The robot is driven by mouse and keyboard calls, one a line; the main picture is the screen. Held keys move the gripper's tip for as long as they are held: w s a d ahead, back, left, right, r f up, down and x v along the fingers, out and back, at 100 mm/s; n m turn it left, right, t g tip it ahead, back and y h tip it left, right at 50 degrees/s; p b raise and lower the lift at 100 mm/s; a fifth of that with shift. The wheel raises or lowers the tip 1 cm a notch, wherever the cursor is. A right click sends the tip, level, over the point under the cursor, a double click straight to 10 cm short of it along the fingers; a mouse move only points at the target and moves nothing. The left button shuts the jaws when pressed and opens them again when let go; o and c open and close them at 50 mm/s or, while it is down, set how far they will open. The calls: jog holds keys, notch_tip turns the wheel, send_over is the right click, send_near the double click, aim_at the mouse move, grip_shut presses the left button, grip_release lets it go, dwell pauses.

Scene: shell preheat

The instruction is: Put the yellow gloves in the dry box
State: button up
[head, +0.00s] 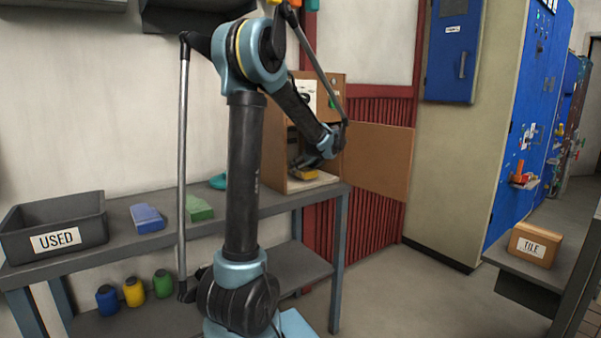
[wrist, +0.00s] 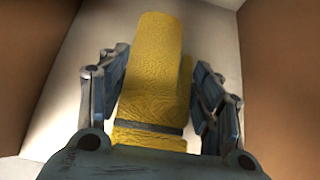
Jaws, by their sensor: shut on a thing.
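The yellow gloves (wrist: 153,65) are between the two fingers of my gripper (wrist: 160,90), which is shut on them. In the head view the gloves (head: 306,175) show as a small yellow patch under my gripper (head: 309,163), just above or on the floor of an open wooden box (head: 275,150). I take this box for the dry box; its label cannot be read. Its door (head: 378,160) is swung wide open to the right. In the wrist view brown walls (wrist: 285,70) stand on both sides of the gripper over a pale surface. Whether the gloves touch it is unclear.
On the bench (head: 165,240) are a grey USED bin (head: 55,228), blue gloves (head: 147,218) and green gloves (head: 199,209). Blue, yellow and green jars (head: 133,291) stand on the shelf below. A TILE box (head: 534,245) sits on another table at right. The floor between is clear.

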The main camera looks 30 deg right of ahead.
jog(key=shift+f, duration=0.6)
jog(key=o, duration=1.3)
jog(key=v, duration=1.2)
